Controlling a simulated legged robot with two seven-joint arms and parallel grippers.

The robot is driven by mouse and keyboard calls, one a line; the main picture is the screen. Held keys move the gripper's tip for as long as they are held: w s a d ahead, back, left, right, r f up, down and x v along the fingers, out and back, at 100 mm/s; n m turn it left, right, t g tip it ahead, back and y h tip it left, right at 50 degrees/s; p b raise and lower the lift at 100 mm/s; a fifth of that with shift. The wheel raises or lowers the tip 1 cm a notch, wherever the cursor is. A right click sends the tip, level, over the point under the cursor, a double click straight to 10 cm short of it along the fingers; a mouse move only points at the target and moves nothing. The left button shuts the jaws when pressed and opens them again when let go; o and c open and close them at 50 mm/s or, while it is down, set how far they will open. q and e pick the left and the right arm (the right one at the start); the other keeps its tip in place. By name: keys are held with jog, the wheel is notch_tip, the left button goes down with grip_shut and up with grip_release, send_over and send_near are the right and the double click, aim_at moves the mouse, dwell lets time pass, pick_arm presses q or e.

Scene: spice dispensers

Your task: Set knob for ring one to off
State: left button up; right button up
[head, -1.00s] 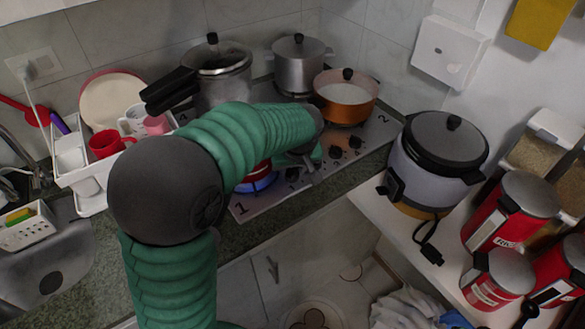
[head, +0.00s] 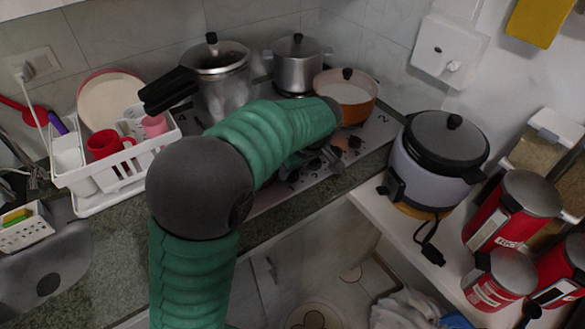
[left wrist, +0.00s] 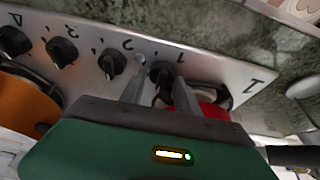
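The stove's front panel (left wrist: 232,75) fills the upper left wrist view, with its numbers upside down. The knob marked 1 (left wrist: 161,72) is black and sits between the two grey fingers of my left gripper (left wrist: 160,78). The fingers are apart, one on each side of the knob; whether they touch it I cannot tell. The knob marked 2 (left wrist: 112,63) is just left of them. In the head view my green left arm covers ring one and most of the gripper. My right gripper is not in view.
Knobs 3 (left wrist: 62,50) and 4 (left wrist: 14,40) lie further along the panel. An orange pot (head: 346,104), a grey pot (head: 298,68) and a pressure cooker (head: 222,88) stand on the stove. A rice cooker (head: 440,160) is at right, a dish rack (head: 96,180) at left.

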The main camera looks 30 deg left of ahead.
pick_arm(q)
jog(key=shift+o, duration=1.4)
jog(key=p+v, duration=0.2)
jog(key=v, duration=1.4)
jog(key=shift+d+r+p, duration=0.2)
jog(key=shift+r+p, duration=0.1)
jog(key=shift+r, duration=0.1)
jog(key=shift+w, duration=0.1)
jog(key=s+d+f+m+h+p, duration=0.2)
jog(key=s+f+m+p, duration=0.1)
jog(key=s+f+m, duration=0.3)
jog(key=s+d+f+m+h+p, duration=0.2)
jog(key=s+f+m, duration=0.5)
jog(key=f, duration=0.4)
jog(key=shift+s+d+f+m+t+p, duration=0.2)
jog(key=shift+d+f+m+t+p, duration=0.15)
jog(key=shift+d+p, duration=0.35)
